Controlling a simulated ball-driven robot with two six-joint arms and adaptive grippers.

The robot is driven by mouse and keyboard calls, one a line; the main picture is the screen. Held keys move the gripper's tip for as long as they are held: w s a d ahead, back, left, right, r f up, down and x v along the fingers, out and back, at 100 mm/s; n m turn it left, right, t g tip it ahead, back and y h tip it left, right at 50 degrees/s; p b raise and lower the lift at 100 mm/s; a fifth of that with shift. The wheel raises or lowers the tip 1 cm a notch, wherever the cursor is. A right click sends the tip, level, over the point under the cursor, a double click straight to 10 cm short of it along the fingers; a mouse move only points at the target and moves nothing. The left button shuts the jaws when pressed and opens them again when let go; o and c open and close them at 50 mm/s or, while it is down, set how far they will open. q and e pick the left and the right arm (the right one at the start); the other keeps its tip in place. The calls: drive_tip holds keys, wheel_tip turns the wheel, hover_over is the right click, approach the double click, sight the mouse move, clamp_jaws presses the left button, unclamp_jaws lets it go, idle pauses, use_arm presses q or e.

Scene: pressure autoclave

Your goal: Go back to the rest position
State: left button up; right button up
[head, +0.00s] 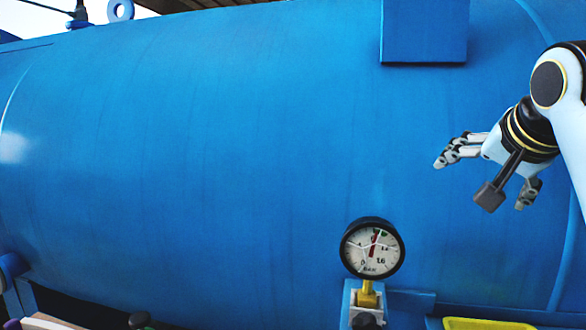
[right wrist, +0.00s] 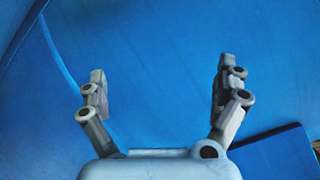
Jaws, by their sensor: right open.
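My right gripper (head: 484,175) is at the right of the head view, in front of the blue autoclave tank (head: 220,140). Its two fingers are spread apart with nothing between them. In the right wrist view the open fingers of the right gripper (right wrist: 160,85) point toward the blue tank surface (right wrist: 165,35). I cannot tell exactly how far the fingertips are from the tank. My left gripper is not in the head view.
A round pressure gauge (head: 372,248) stands on a yellow fitting (head: 367,294) below and left of the right gripper. A blue box (head: 424,30) sits high on the tank. A yellow object (head: 485,324) shows at the bottom edge. The tank fills most of the view.

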drive_tip(key=s+f+n+g, duration=0.3)
drive_tip(key=s+f+n, duration=0.2)
drive_tip(key=s+f, duration=1)
drive_tip(key=s+a+f+n+g+y, duration=0.1)
drive_tip(key=s+f+n+g, duration=0.15)
drive_tip(key=s+f, duration=0.45)
drive_tip(key=s+a+f+n+g, duration=0.1)
drive_tip(key=s+f+n, duration=0.25)
drive_tip(key=s, duration=0.65)
wheel_tip(320, 180, down, 35)
drive_tip(key=s+d+m+g+b, duration=0.1)
drive_tip(key=s+d+g+b, duration=0.15)
drive_tip(key=b, duration=0.35)
drive_tip(key=s+d+f+b, duration=0.1)
drive_tip(key=s+f+b, duration=0.2)
drive_tip(key=s+f, duration=1.4)
drive_tip(key=shift+s+d+f+g, duration=0.15)
drive_tip(key=shift+s+f+g, duration=0.05)
drive_tip(key=shift+f+g, duration=0.1)
